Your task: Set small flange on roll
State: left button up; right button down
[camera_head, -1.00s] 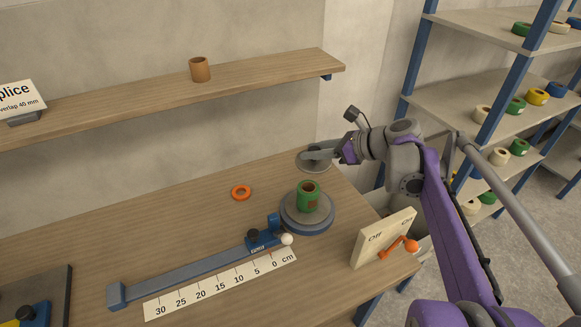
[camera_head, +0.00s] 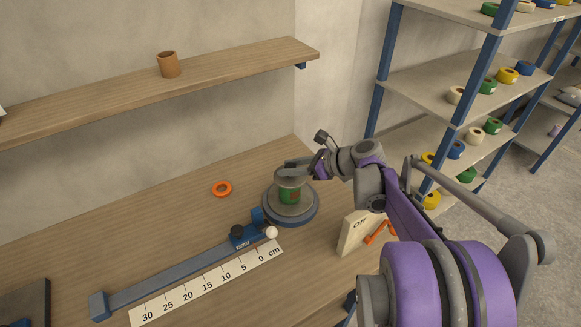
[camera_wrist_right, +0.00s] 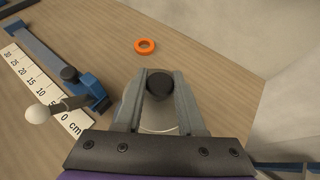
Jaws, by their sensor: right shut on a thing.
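The green roll (camera_head: 289,195) stands upright on a round grey turntable (camera_head: 272,209) with a blue base at the table's right side. My right gripper (camera_head: 290,166) is directly over the roll, shut on the dark knob of the small flange (camera_head: 291,180). The flange is a thin, pale disc that covers the roll's top in the head view; I cannot tell whether it touches the roll or hovers just above. In the right wrist view the black knob (camera_wrist_right: 160,84) sits between the two fingers, with part of the disc's edge below it. My left gripper is not in view.
An orange ring (camera_head: 222,188) lies on the table. A blue-grey rail with a slider (camera_head: 242,236) and a cm scale (camera_head: 205,285) runs left of the turntable. An off-switch panel (camera_head: 352,232) stands at right. A brown roll (camera_head: 168,64) sits on the wall shelf.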

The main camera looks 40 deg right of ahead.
jog(key=shift+f, duration=0.15)
jog(key=c, duration=0.5)
grip_release()
jog(key=shift+r, duration=0.3)
jog(key=v, duration=1.2)
jog(key=shift+f, duration=0.1)
